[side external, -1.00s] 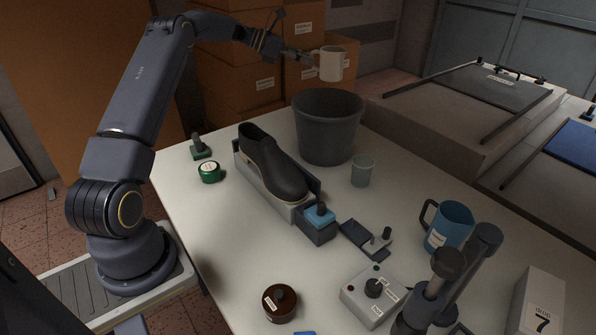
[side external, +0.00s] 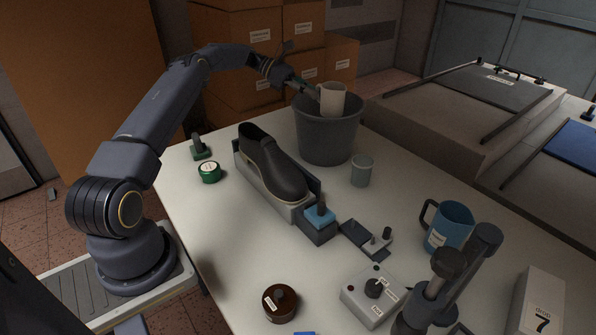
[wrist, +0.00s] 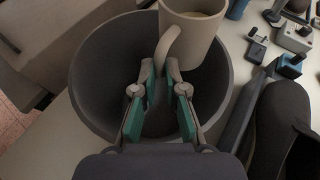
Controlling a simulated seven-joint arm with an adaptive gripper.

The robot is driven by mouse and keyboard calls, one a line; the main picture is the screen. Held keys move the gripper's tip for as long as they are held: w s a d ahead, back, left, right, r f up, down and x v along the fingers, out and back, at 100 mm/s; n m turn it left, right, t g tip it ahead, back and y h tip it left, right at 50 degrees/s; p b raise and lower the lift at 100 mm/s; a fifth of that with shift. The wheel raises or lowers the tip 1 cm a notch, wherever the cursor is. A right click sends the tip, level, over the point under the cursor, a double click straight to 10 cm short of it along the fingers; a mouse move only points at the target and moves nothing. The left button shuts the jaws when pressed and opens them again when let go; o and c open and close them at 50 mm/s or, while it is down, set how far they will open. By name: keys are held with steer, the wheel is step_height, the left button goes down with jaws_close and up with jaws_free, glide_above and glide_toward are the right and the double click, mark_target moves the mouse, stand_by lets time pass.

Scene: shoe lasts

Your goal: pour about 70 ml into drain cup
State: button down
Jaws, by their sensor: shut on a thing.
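My gripper (side external: 314,92) is shut on the handle of a white mug (side external: 332,98). In the wrist view my fingers (wrist: 165,75) close at the handle of the mug (wrist: 195,35), and pale liquid shows inside it. The mug looks about upright, above the mouth of a dark grey bin (side external: 327,138). A small grey-green cup (side external: 362,171) stands on the table just in front of the bin, apart from the mug. I see no label on this cup, and its contents cannot be made out.
A black shoe (side external: 272,163) on a stand is left of the small cup. A blue mug (side external: 448,227), a grey control box (side external: 372,297) and a dark post (side external: 430,295) stand at right front. A green round tin (side external: 209,172) sits at the left edge.

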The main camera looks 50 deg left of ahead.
steer(key=shift+r, duration=0.1)
steer(key=shift+d+r+m+g+y, duration=0.15)
steer(key=shift+d+r+y, duration=0.2)
steer(key=shift+r, duration=0.35)
steer(key=shift+d+r+m+g+y, duration=0.1)
steer(key=shift+d+r+m+y, duration=0.15)
steer(key=shift+r, duration=0.5)
steer(key=shift+d+r+m+g+y, duration=0.1)
steer(key=shift+d+r+y, duration=0.25)
steer(key=shift+r, duration=0.35)
step_height(320, 180, up, 4)
steer(key=m+y, duration=0.1)
steer(key=y, duration=0.3)
glide_above(328, 87)
steer(key=s+d, duration=0.1)
steer(key=s, duration=0.1)
steer(key=shift+d+f+g, duration=0.1)
steer(key=shift+d+g, duration=0.05)
steer(key=shift+g, duration=0.2)
steer(key=shift+d+y, duration=0.15)
steer(key=shift+y, duration=0.2)
steer(key=shift+d+r+m+y, duration=0.4)
steer(key=shift+d+r+y, duration=0.3)
steer(key=shift+r+y, duration=0.15)
steer(key=shift+d, duration=0.15)
steer(key=shift+w+y, duration=0.1)
steer(key=shift+y, duration=0.25)
steer(key=shift+r+y+p, duration=0.1)
steer(key=shift+y+p, duration=0.2)
